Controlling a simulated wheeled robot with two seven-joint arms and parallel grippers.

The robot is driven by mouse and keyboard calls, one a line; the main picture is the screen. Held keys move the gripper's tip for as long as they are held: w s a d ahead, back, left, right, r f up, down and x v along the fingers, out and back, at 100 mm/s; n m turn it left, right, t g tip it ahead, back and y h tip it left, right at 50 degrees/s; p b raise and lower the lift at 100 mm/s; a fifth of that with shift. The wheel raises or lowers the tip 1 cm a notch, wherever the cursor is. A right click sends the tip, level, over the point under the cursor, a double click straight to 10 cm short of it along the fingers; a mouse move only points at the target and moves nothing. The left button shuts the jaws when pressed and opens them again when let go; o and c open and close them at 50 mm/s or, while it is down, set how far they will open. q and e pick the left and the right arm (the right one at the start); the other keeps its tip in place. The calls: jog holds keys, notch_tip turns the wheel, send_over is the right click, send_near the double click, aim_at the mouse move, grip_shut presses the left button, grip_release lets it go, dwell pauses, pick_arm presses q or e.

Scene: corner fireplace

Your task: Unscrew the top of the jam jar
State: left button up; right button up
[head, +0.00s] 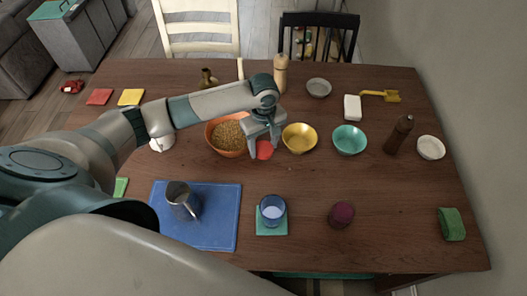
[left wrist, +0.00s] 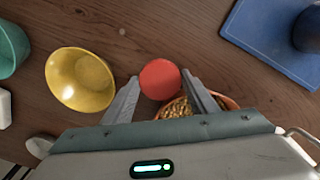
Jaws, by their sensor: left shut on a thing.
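A round red top (head: 264,150), which looks like the jam jar's lid, is between the fingertips of my left gripper (head: 264,146). In the left wrist view the red top (left wrist: 160,79) shows as a plain disc, with a finger of the left gripper (left wrist: 162,90) on either side of it. The left gripper is shut on it. Any jar body under the top is hidden, so I cannot tell whether the two are joined. My right gripper is in neither view.
Close by are an orange bowl of grain (head: 226,139) on the left and a yellow bowl (head: 300,138) on the right. A teal bowl (head: 349,140) is farther right. In front are a blue mat with a metal pitcher (head: 183,201), a glass (head: 272,210) and a purple round thing (head: 341,214).

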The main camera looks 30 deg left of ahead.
aim_at(264, 149)
pick_arm(q)
jog(key=shift+f+p, duration=0.55)
jog(key=shift+f, duration=1.45)
jog(key=shift+f, duration=0.15)
jog(key=o, duration=1.2)
jog(key=shift+c, duration=0.2)
notch_tip(264, 149, up, 12)
jog(key=shift+r+b, duration=0.2)
jog(key=shift+b, duration=0.65)
jog(key=shift+f, duration=0.1)
